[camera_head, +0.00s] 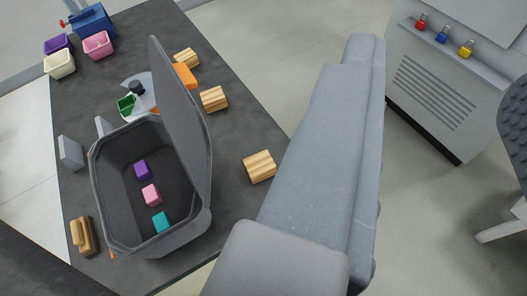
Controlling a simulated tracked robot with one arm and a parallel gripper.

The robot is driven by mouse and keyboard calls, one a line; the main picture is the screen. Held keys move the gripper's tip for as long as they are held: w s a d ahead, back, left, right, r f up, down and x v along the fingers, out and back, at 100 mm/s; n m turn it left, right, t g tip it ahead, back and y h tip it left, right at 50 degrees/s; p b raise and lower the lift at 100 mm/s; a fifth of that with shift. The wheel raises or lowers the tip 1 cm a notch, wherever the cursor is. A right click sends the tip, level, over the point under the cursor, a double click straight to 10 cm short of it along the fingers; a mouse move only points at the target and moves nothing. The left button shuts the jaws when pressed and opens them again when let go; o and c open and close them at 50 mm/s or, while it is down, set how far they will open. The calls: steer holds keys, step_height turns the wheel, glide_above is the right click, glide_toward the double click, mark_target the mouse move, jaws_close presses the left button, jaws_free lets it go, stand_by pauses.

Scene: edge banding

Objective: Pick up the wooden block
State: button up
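Several light wooden blocks with striped grain lie on the dark table. The nearest wooden block (260,166) is by the table's right edge, beside my grey arm. A second wooden block (214,98) lies farther back, and a third wooden block (186,57) lies behind an orange object. A browner wooden piece (82,236) with a raised bar sits at the near left of the table. My gripper's fingers do not show in this view. I cannot see whether it holds anything.
A grey bin (97,185) stands open, its lid (180,100) upright on the right. Inside lie purple (142,170), pink (151,195) and teal (161,222) blocks. Small tubs (59,65) and a blue device (92,22) stand at the back. A cabinet (435,90) stands right.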

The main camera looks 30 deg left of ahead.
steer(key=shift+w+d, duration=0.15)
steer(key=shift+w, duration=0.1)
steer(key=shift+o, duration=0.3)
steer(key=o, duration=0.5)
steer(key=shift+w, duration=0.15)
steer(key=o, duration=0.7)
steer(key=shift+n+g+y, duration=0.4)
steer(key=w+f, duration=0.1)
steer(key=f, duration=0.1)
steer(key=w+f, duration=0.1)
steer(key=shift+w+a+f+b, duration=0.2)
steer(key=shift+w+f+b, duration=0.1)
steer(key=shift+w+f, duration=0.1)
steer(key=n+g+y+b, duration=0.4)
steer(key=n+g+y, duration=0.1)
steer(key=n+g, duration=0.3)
glide_above(260, 164)
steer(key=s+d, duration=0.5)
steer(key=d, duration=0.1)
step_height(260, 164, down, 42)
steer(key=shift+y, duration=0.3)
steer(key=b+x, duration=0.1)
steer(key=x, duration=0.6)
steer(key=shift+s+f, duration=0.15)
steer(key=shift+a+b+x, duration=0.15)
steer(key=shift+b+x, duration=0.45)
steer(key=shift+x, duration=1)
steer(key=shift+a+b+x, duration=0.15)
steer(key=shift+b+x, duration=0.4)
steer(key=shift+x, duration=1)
